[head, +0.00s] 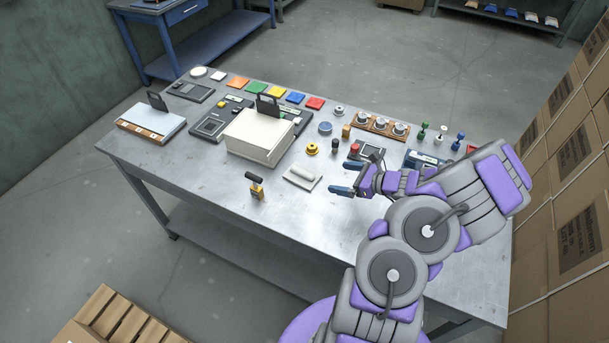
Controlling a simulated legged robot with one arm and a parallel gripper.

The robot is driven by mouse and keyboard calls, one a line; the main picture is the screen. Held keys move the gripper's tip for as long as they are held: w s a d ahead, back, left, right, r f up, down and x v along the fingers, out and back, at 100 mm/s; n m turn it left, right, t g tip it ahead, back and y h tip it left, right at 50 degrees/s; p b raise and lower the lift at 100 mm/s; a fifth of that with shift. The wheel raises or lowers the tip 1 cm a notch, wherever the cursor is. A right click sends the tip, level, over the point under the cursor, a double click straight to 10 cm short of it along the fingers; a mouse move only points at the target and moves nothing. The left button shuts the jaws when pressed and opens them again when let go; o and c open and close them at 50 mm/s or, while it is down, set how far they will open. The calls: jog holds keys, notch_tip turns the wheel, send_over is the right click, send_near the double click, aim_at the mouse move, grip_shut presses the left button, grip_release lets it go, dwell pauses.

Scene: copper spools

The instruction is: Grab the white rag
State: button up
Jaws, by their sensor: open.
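A small white rolled shape (303,173) lies on a flat pale plate (292,180) near the middle front of the table. It may be the white rag, but it is too small to be sure that it is cloth. My gripper (346,177) reaches in from the right over the table, with its two blue-tipped fingers apart and nothing seen between them. The fingertips point left, just right of the white shape and apart from it in the picture. My arm hides part of the table's right side.
The metal table (205,180) holds a white box (258,137), coloured squares (275,92), a yellow-based tool (256,187), a yellow knob (312,149) and a red-buttoned device (366,154). Stacked cartons (565,190) stand at right. The front left tabletop is fairly clear.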

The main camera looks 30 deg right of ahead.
aim_at(309, 174)
jog(key=shift+s+d+f+m+h, duration=0.2)
jog(key=shift+f+m, duration=0.05)
jog(key=shift+f, duration=0.15)
jog(key=shift+s+d+f+m+h, duration=0.15)
jog(key=shift+d+f+m+h, duration=0.1)
jog(key=shift+f, duration=0.1)
jog(key=b+x, duration=0.3)
jog(key=x, duration=0.8)
jog(key=shift+w+d, duration=0.1)
jog(key=shift+w, duration=0.05)
jog(key=shift+w+a+f, duration=0.1)
jog(key=shift+w+a, duration=0.25)
jog(key=b+x, duration=0.2)
jog(key=x, duration=0.2)
jog(key=shift+a+f, duration=0.1)
jog(key=shift+f, duration=0.15)
jog(key=shift+w, duration=0.3)
jog(key=c, duration=1.1)
